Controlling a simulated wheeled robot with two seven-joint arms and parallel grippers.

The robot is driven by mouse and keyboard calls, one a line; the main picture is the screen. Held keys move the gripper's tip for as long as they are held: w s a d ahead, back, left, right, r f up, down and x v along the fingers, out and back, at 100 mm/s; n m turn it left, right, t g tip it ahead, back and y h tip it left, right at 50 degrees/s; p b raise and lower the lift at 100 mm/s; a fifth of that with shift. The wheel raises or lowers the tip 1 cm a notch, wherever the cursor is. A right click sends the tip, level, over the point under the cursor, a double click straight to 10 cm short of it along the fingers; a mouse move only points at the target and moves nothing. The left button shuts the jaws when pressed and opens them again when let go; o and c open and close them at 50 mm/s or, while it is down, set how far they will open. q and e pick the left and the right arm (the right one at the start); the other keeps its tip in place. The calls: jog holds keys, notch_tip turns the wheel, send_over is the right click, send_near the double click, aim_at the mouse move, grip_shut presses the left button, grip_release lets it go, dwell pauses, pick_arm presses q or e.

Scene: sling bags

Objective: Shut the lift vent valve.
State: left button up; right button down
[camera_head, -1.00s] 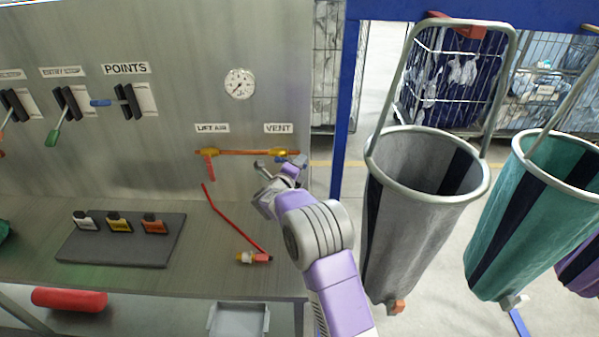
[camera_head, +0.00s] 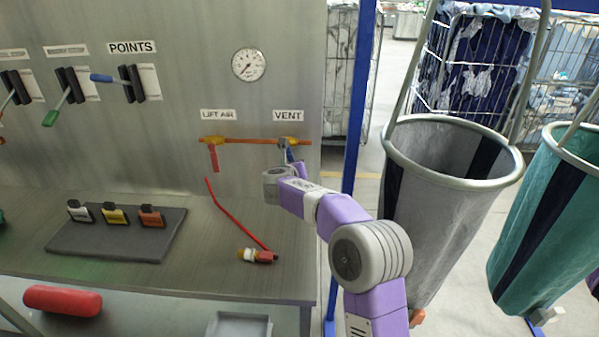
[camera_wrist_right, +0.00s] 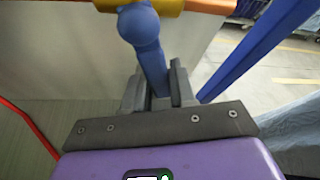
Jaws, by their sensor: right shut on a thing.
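The vent valve has a yellow body (camera_head: 287,141) on an orange pipe under the VENT label (camera_head: 288,115). Its blue handle (camera_head: 283,154) points down from the body, roughly across the pipe. In the right wrist view the blue handle (camera_wrist_right: 142,35) hangs from the yellow body (camera_wrist_right: 165,4) and passes down between the fingers. My right gripper (camera_wrist_right: 157,92) is shut on the handle's lower part; the arm hides much of this in the head view. My left gripper is not in view.
The lift air valve with a red handle (camera_head: 213,158) sits left on the same pipe (camera_head: 245,141). A blue post (camera_head: 357,130) and a grey sling bag (camera_head: 445,190) stand close right of my arm.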

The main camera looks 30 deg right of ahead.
jog(key=shift+w+a+f+m+t+y+b, duration=0.15)
jog(key=shift+w+a+m+y+b, duration=0.15)
jog(key=shift+a+m+y+b, duration=0.25)
jog(key=shift+w+a+f+m+t+y+b, duration=0.15)
jog(key=shift+w+a+m+y+b, duration=0.15)
jog(key=shift+m+b, duration=0.35)
jog(key=shift+a+r, duration=0.1)
jog(key=c, duration=1)
grip_release()
jog(key=v, duration=0.7)
jog(key=shift+s+a, duration=0.2)
jog(key=shift+s, duration=0.05)
